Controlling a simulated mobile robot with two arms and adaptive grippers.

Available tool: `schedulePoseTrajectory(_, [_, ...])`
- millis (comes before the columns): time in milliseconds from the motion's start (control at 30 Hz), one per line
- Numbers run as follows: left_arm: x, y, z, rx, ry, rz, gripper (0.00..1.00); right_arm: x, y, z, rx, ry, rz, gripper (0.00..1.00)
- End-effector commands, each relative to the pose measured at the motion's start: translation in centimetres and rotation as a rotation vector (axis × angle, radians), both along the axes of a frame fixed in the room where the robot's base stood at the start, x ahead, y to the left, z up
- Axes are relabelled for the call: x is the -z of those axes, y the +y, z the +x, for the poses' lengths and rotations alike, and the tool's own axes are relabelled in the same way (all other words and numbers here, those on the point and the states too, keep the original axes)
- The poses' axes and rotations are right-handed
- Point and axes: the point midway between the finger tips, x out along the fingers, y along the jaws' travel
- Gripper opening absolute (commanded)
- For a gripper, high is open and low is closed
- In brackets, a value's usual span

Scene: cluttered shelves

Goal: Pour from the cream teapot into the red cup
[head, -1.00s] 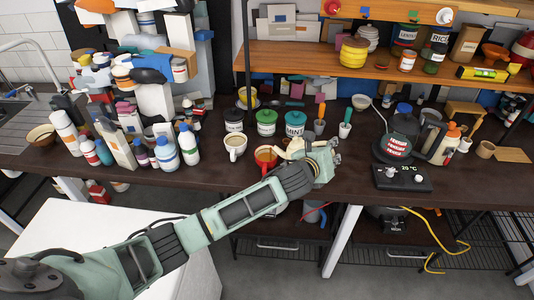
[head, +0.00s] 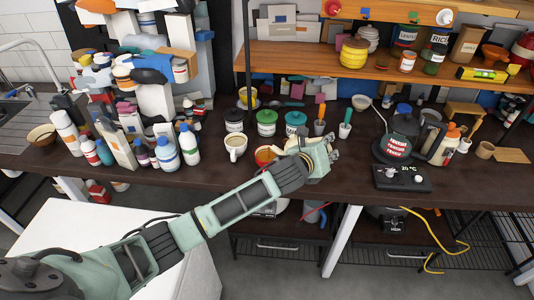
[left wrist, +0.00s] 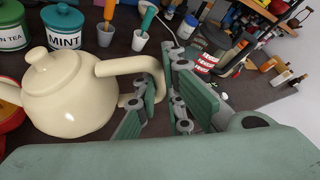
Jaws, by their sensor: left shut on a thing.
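The cream teapot (left wrist: 65,95) fills the left part of the left wrist view, its lid on and its spout cut off at the left edge. My left gripper (left wrist: 152,98) is shut on its handle. In the head view the teapot (head: 292,143) is largely hidden behind my left gripper (head: 322,155). The red cup (head: 265,155) stands on the counter just left of the teapot, partly covered by my arm. A red rim of the cup (left wrist: 8,116) shows below the spout in the left wrist view. No stream of liquid is visible. My right gripper is out of view.
A white cup (head: 235,147) stands left of the red cup. Green and teal canisters (head: 267,122) and small pots with utensils (head: 345,129) stand close behind. A hot plate with a digital display (head: 403,179) is to the right. The wooden shelf (head: 300,62) overhangs the back.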

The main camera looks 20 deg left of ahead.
Motion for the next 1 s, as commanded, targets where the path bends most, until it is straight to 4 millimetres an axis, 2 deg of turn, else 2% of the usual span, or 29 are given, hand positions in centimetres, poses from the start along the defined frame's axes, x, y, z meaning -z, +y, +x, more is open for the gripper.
schedulePoseTrajectory(67, [-0.5, 0.1, 0.1, 0.002, -0.006, -0.005, 0.0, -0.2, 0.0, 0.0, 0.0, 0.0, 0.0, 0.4])
schedulePoseTrajectory(367, [-0.6, 0.1, 0.1, 0.001, -0.006, -0.011, 0.0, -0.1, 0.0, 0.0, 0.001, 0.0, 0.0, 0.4])
schedulePoseTrajectory(400, [-0.3, 0.0, 0.0, 0.001, -0.005, -0.004, 0.0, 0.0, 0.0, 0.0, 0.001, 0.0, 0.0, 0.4])
schedulePoseTrajectory(467, [1.7, -1.6, -0.1, 0.006, -0.007, 0.063, 0.0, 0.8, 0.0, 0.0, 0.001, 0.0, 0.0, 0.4])
schedulePoseTrajectory(533, [3.6, -3.8, -0.2, 0.008, -0.017, 0.203, 0.0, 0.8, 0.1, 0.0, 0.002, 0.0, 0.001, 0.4])
schedulePoseTrajectory(600, [5.3, -4.7, -0.2, 0.003, -0.025, 0.304, 0.0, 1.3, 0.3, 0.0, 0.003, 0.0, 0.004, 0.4])
schedulePoseTrajectory(767, [5.4, -4.6, -0.2, 0.0, -0.027, 0.329, 0.0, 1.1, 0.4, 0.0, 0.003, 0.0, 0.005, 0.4])
schedulePoseTrajectory(1000, [7.2, -5.7, -0.3, 0.002, -0.032, 0.425, 0.0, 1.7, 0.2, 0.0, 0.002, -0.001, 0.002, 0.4])
